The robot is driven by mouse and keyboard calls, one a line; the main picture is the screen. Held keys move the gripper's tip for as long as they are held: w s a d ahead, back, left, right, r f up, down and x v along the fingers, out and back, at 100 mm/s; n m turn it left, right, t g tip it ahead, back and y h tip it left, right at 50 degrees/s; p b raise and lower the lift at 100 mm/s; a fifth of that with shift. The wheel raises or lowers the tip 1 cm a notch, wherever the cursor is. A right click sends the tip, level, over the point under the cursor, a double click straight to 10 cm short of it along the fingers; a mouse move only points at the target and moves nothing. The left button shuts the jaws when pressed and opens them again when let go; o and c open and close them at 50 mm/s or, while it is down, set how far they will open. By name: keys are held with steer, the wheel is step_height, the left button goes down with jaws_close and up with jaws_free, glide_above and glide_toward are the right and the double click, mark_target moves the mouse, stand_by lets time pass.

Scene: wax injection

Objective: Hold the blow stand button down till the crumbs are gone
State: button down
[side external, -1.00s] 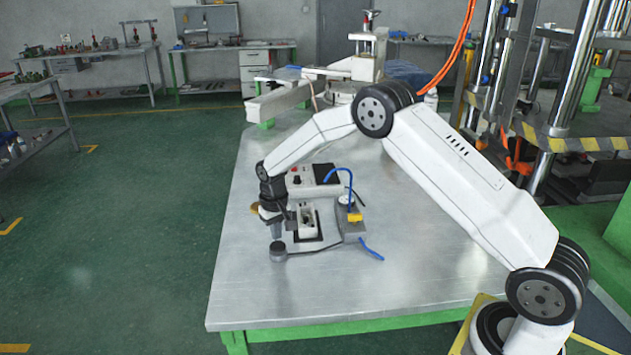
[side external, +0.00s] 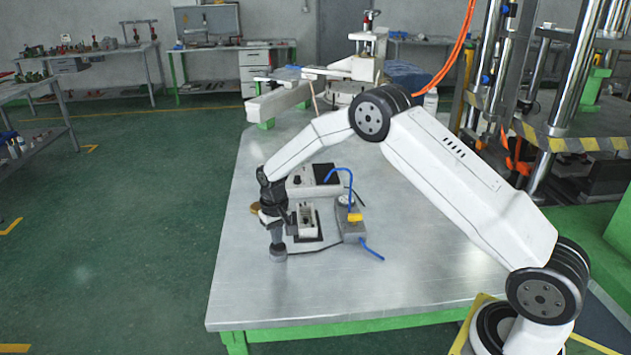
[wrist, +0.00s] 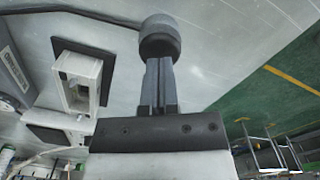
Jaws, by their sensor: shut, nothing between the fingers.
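The round dark grey button (side external: 278,257) stands on the table at the front left of the blow stand (side external: 306,222). The stand has a pale upright block on a dark plate. In the wrist view the button (wrist: 160,27) is straight beyond my fingertips, and the stand's pale block (wrist: 80,82) is to the left. My gripper (side external: 277,244) points down over the button, shut and empty. Its tips (wrist: 159,62) appear to meet the button's top; I cannot tell how far it is pressed. Crumbs are too small to make out.
A grey box with a yellow fitting (side external: 355,217) and blue hose (side external: 372,250) stands right of the blow stand. A white unit with a dark top (side external: 314,180) is behind it. The table's (side external: 400,285) front and right are bare. Its left edge is close to my gripper.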

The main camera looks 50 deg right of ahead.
steer(key=shift+f, duration=0.85)
stand_by(2.2)
steer(key=shift+r, duration=3)
steer(key=shift+r, duration=0.1)
steer(key=shift+s+a+r, duration=0.2)
steer(key=shift+s+r, duration=0.15)
steer(key=shift+s, duration=0.15)
steer(key=s+a+r+n+t, duration=0.1)
steer(key=s+a+r, duration=0.1)
steer(key=s, duration=1.1)
steer(key=s+a+r+n+t, duration=0.1)
steer(key=s+a+r+n, duration=0.1)
steer(key=s, duration=1.1)
steer(key=shift+r+t, duration=0.3)
steer(key=shift+r, duration=0.5)
steer(key=shift+a, duration=0.1)
